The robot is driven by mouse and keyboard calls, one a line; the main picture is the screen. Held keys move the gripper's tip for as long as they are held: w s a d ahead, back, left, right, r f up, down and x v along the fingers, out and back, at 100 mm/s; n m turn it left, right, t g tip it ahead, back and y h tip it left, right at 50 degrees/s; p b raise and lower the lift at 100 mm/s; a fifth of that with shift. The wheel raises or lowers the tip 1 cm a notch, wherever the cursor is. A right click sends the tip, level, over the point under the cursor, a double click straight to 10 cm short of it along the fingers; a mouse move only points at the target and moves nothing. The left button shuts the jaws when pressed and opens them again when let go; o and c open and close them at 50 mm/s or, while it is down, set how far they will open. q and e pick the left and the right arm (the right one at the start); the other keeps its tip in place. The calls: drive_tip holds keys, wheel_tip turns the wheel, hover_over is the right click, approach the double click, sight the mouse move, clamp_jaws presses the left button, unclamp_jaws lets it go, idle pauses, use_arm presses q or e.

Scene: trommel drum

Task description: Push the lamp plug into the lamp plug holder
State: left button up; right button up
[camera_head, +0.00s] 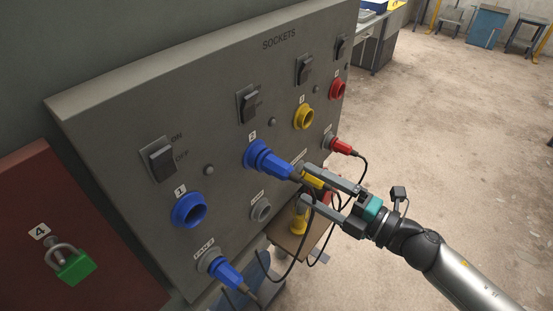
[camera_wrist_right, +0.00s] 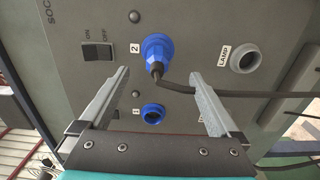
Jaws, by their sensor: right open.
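A blue plug (camera_head: 275,164) sits in the blue socket numbered 2 on the grey panel, with its dark cable trailing from its end; I take it to be the lamp plug. It also shows in the right wrist view (camera_wrist_right: 157,55). The lamp plug holder (camera_wrist_right: 245,60), a grey ring labelled LAMP, is empty; a grey ring in the head view (camera_head: 261,209) seems to be the same one. My right gripper (camera_head: 306,184) is open near the plug's cable end. In the wrist view its fingers (camera_wrist_right: 158,78) lie either side of the plug's line, not closed on it. My left gripper is out of view.
Socket 1 (camera_head: 188,210) is empty. Another blue plug (camera_head: 226,274) sits in the lower left holder, and a red plug (camera_head: 340,146) in the far right one. Yellow (camera_head: 303,116) and red (camera_head: 338,88) sockets are farther right. Loose cables hang below the panel. Open floor lies right.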

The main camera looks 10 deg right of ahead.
sight(289, 174)
drive_tip(key=shift+s+a+r, duration=0.1)
drive_tip(key=shift+r, duration=0.15)
drive_tip(key=shift+p+x, duration=0.65)
drive_tip(key=shift+x, duration=3.9)
drive_tip(key=shift+c, duration=0.4)
clamp_jaws()
drive_tip(key=shift+s, duration=0.15)
